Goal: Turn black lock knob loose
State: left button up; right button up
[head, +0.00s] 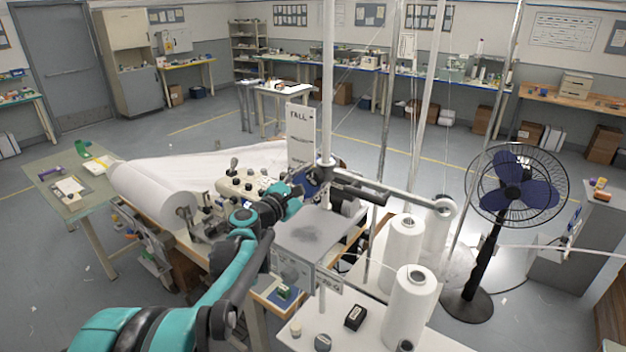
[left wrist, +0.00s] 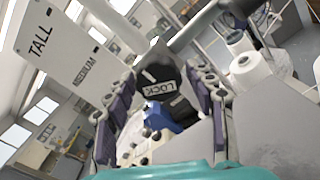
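The black lock knob (left wrist: 158,76) shows in the left wrist view, with a pale label reading LOCK and a white line on its face. My left gripper (left wrist: 162,72) has one finger on each side of the knob; the fingers look apart, with little gap to its sides. Contact cannot be made out. A blue part (left wrist: 160,115) sits just below the knob. In the head view my left gripper (head: 299,190) reaches the machine beside the upright post, and the knob cannot be made out there. My right gripper is not in view.
A sign reading TALL (head: 300,135) stands behind the gripper. A pale post (head: 327,90) and a horizontal arm (head: 395,193) are close on the right. White thread cones (head: 408,300) stand front right. A fabric roll (head: 155,195) lies left. A fan (head: 512,190) stands far right.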

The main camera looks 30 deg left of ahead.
pick_arm(q)
jog(key=shift+s, duration=0.15)
jog(key=s+a, duration=0.1)
jog(key=s, duration=1)
jog(key=shift+s, duration=0.4)
jog(key=shift+d, duration=0.1)
